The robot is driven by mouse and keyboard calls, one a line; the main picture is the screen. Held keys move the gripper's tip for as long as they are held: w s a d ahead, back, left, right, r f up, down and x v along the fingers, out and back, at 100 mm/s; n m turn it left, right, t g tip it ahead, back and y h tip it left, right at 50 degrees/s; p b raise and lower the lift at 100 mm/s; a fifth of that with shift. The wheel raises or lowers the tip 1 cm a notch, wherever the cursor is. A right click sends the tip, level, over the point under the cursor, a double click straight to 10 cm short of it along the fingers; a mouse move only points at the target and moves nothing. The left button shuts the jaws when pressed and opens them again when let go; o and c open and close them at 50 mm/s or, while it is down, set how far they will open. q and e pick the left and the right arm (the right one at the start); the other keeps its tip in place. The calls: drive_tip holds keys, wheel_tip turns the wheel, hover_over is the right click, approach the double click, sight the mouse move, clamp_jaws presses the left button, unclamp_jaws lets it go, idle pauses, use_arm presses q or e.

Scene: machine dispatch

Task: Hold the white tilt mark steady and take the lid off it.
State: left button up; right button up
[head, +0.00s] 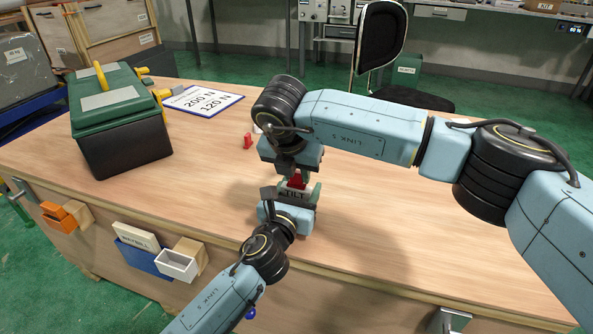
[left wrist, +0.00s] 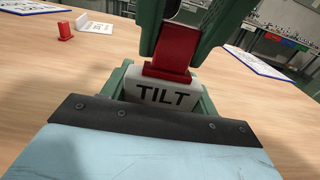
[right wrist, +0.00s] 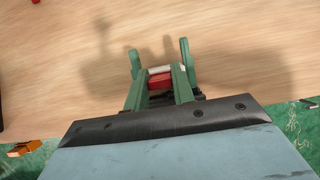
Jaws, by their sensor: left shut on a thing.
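The white tilt mark (head: 291,195) carries the word TILT, readable in the left wrist view (left wrist: 163,94). My left gripper (head: 292,190) is shut on the mark from the near side, with a green finger at each side of it. The red lid (left wrist: 168,63) sits on top of the mark. It also shows in the right wrist view (right wrist: 160,80). My right gripper (head: 293,172) comes down from above, its fingers on both sides of the lid. They look close against the lid, but I cannot tell whether they press on it.
A green and black toolbox (head: 118,115) stands at the left beside a blue-edged sign (head: 203,100). A small red piece (head: 248,141) stands behind my grippers. Small bins (head: 177,264) hang at the table's front edge. The tabletop (head: 430,215) at the right is clear.

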sight(297, 171)
clamp_jaws()
drive_tip(key=shift+r, duration=0.25)
idle(0.3)
drive_tip(key=shift+r, duration=0.95)
drive_tip(key=shift+r, duration=2.05)
use_arm(q)
drive_tip(key=o, duration=1.5)
